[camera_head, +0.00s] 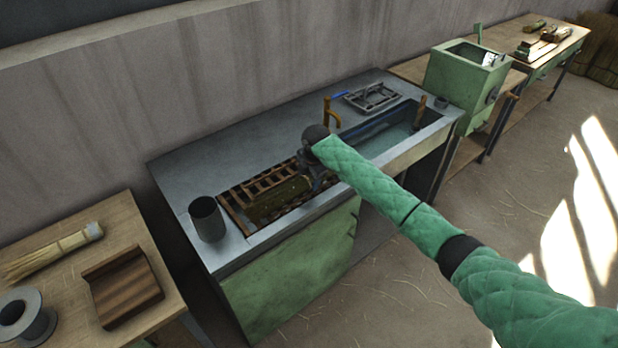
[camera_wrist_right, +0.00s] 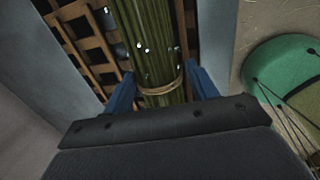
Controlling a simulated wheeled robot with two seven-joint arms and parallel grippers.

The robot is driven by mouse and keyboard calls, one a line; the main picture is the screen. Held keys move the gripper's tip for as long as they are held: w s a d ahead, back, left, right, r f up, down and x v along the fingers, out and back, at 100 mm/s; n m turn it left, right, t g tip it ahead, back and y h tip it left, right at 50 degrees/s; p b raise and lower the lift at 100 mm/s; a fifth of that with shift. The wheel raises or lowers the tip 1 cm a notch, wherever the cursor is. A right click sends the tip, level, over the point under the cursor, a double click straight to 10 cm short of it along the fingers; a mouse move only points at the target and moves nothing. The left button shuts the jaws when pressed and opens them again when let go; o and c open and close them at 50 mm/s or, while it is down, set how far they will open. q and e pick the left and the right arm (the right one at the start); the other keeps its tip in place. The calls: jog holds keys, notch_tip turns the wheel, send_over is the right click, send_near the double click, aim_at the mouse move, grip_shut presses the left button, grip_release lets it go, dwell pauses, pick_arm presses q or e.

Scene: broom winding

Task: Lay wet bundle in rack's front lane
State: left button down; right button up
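The wet bundle (camera_wrist_right: 155,45) is a long green bunch of stalks with pale droplets and a tan tie around it. In the head view the bundle (camera_head: 278,199) lies along the slatted brown rack (camera_head: 236,205) set in the grey bench, toward its front side. My right gripper (camera_wrist_right: 162,85) has its two blue fingers on either side of the bundle near the tie; whether they press on it is not clear. In the head view my right wrist hides the bundle's right end. The rack's slats (camera_wrist_right: 85,25) show left of the bundle in the wrist view. My left gripper is out of view.
A dark cup (camera_head: 207,219) stands on the bench left of the rack. A table (camera_head: 60,262) with a brush, wooden block and spool stands at lower left.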

jog(key=shift+o, duration=1.1)
jog(key=shift+r, duration=0.15)
jog(key=shift+r+b, duration=0.3)
jog(key=shift+b, duration=0.05)
jog(key=shift+s+r, duration=0.15)
jog(key=shift+r, duration=0.4)
jog(key=r, duration=0.1)
jog(key=r+b, duration=0.1)
jog(key=r, duration=0.1)
jog(key=r+b, duration=0.1)
jog(key=shift+s+d+r, duration=0.15)
jog(key=shift+s+d, duration=0.2)
jog(key=shift+s, duration=0.05)
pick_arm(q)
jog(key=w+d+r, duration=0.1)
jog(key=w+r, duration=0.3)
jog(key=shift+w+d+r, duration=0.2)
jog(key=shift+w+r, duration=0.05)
pick_arm(e)
jog(key=shift+s+r, duration=0.15)
jog(key=shift+r, duration=0.55)
